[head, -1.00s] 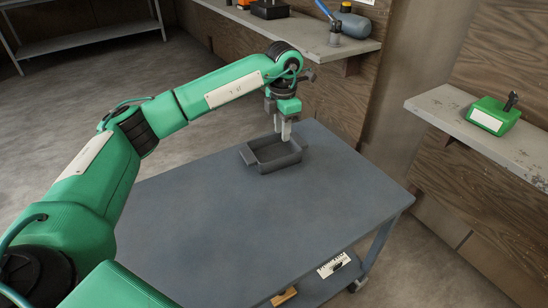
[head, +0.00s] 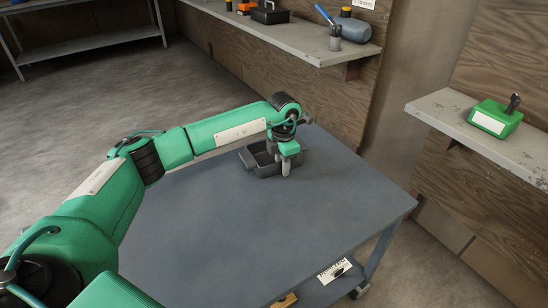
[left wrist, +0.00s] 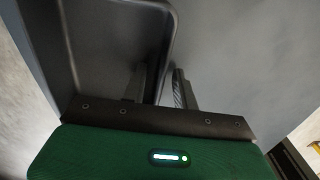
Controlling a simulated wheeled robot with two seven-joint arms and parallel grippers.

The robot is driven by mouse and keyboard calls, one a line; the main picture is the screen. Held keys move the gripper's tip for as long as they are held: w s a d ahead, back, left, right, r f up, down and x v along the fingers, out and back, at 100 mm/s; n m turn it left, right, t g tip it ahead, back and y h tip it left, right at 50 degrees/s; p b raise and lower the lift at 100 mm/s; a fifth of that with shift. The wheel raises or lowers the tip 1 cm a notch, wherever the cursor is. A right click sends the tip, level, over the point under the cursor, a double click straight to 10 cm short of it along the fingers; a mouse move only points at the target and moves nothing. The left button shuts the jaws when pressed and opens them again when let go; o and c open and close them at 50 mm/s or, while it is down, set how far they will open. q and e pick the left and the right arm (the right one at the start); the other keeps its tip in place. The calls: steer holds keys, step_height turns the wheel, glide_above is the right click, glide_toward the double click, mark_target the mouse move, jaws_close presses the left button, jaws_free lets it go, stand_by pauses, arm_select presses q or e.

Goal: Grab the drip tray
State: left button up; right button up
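The drip tray (head: 247,156) is a dark grey, open rectangular pan lying on the blue-grey cart top, near its far edge. My left gripper (head: 286,170) points down at the tray's near right side. In the left wrist view, the tray (left wrist: 112,45) fills the upper left. The left gripper's fingers (left wrist: 160,88) stand apart there, one on the inner side of the tray's rim and one on the outer side. A gap shows between them. My right gripper is not in view.
The cart top (head: 220,230) is otherwise clear. Its lower shelf holds a white card (head: 335,270) and a wooden piece (head: 284,300). A wall shelf (head: 310,45) at the back holds several items. A green box (head: 496,118) stands on the right shelf.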

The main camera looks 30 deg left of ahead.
arm_select(q)
jaws_close()
steer(key=shift+r, duration=0.1)
